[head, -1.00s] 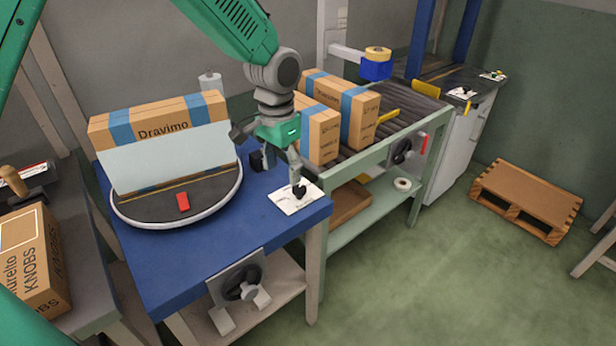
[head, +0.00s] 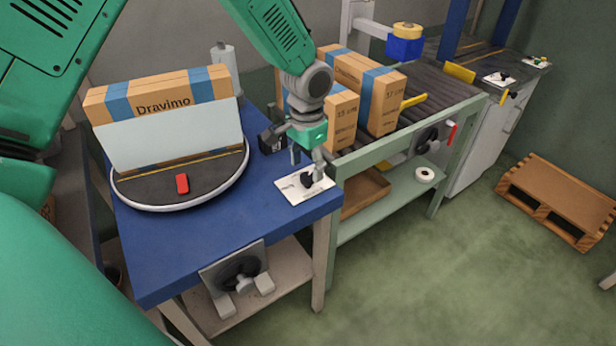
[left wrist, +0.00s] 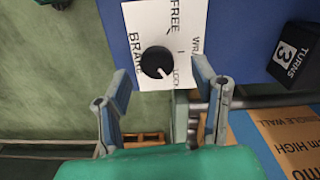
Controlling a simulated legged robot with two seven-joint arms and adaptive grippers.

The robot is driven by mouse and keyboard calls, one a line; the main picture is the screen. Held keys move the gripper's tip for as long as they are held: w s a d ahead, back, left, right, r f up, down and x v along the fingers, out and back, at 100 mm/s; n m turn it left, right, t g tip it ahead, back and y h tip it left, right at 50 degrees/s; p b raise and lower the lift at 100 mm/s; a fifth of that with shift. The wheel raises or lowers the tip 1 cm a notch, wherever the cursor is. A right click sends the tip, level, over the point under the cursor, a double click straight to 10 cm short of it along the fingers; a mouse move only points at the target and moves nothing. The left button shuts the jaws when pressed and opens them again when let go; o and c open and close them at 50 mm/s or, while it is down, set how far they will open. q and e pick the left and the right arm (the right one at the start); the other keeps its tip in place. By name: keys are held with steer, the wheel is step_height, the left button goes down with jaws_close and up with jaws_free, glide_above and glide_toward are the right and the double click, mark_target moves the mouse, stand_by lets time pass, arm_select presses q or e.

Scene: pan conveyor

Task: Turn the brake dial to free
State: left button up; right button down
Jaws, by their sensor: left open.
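The brake dial (head: 307,180) is a small black knob on a white card (head: 290,190) at the right front corner of the blue table. In the left wrist view the dial (left wrist: 157,62) has a pale pointer mark turned toward the word LOCK. The card (left wrist: 150,20) also reads FREE and BRAKE, and another word is partly hidden. My left gripper (head: 305,166) is open and points down just above the dial. In the left wrist view its fingers (left wrist: 161,68) stand on either side of the knob, with gaps visible. My right gripper is not in view.
A round turntable (head: 215,190) with a Dravimo carton (head: 160,97) and a red block (head: 182,184) lies left of the gripper. Cartons (head: 385,95) stand on the roller conveyor (head: 440,90) behind. A black TURNS block (left wrist: 293,52) sits near the card.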

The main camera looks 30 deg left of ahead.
arm_select(q)
steer(key=shift+d+f, duration=0.2)
steer(key=shift+f, duration=1.2)
steer(key=shift+c, duration=0.4)
steer(key=shift+a, duration=0.1)
steer(key=c, duration=1.1)
